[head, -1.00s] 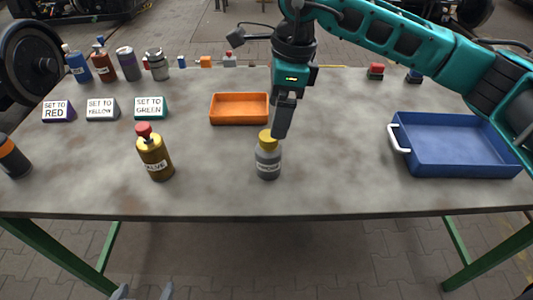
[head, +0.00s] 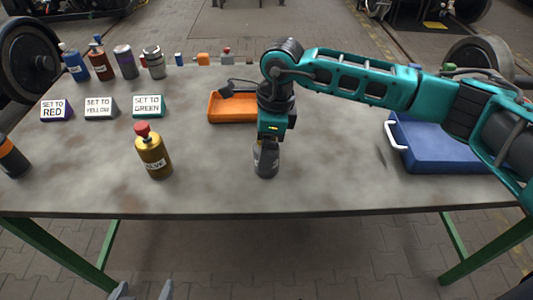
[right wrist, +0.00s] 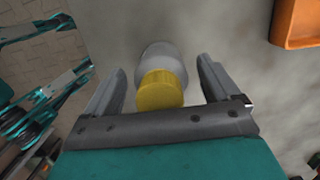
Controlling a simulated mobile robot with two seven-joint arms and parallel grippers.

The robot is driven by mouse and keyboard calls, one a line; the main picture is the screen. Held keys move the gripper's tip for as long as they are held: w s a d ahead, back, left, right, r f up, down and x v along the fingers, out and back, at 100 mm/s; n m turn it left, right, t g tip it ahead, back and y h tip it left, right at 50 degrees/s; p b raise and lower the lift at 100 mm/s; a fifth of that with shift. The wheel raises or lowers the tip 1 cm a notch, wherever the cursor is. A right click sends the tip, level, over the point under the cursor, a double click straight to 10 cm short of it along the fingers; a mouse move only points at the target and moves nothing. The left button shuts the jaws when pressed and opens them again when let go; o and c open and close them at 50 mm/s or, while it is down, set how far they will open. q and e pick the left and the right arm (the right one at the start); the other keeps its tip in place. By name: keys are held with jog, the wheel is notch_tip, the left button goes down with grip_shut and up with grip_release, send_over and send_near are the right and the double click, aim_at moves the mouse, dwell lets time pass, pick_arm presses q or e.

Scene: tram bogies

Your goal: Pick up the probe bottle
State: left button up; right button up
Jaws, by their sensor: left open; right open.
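The probe bottle (head: 266,168) is a grey bottle standing upright near the front middle of the table. In the head view my right gripper covers its top; its yellow cap (right wrist: 158,92) shows in the right wrist view. My right gripper (head: 266,148) points down over the bottle. In the right wrist view its two fingers are apart, one on each side of the bottle, with visible gaps. My left gripper (head: 143,291) shows only as two separated grey fingertips at the bottom edge, open and empty, below the table's front edge.
A gold bottle with a red cap (head: 153,156) stands left of the probe bottle. An orange tray (head: 228,108) lies behind it, partly hidden by my arm. A blue crate (head: 440,160) is at right. Three label blocks (head: 100,108) and several bottles stand at back left.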

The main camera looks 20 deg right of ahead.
jog(key=c, duration=1.2)
